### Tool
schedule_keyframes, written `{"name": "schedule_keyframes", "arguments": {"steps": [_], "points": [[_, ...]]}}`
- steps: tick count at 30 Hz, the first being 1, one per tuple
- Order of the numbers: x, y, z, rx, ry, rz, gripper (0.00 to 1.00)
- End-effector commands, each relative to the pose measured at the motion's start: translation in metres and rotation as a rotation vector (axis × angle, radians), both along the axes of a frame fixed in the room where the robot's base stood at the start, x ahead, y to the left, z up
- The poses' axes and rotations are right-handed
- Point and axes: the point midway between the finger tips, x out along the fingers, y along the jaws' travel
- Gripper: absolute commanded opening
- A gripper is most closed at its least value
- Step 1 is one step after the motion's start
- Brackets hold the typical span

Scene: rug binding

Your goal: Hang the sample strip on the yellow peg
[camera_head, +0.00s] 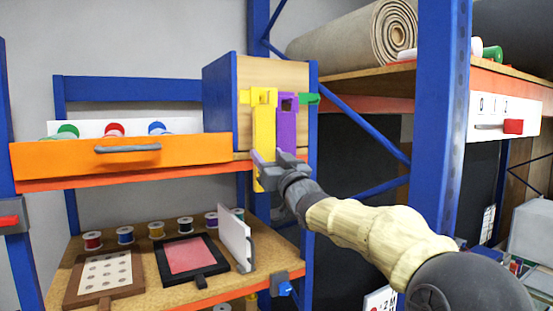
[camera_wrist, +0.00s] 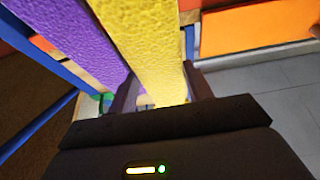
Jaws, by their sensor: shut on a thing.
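A yellow strip (camera_head: 264,125), the likely sample strip, stands upright in front of the wooden board at the shelf's right end. Its upper end is beside or over a yellow peg (camera_head: 245,96); I cannot tell if the peg passes through it. My gripper (camera_head: 266,160) is shut on the lower part of this strip. In the wrist view the yellow strip (camera_wrist: 150,45) runs up between the fingers (camera_wrist: 163,92). A purple strip (camera_head: 287,125) hangs close on its right; in the wrist view the purple strip (camera_wrist: 75,40) is to the left.
A green peg (camera_head: 308,98) sticks out right of the purple strip. A blue side panel (camera_head: 220,90) flanks the board. An orange drawer (camera_head: 125,157) with a grey handle is at left. The lower shelf holds spools and framed boards (camera_head: 190,257). A blue upright (camera_head: 440,130) stands right.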

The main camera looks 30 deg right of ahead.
Motion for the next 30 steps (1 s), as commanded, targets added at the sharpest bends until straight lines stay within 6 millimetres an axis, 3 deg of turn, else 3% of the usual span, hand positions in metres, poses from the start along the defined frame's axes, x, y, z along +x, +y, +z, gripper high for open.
{"name": "schedule_keyframes", "arguments": {"steps": [30], "points": [[0.043,-0.003,-0.013,0.0,0.001,-0.009,0.27]]}}
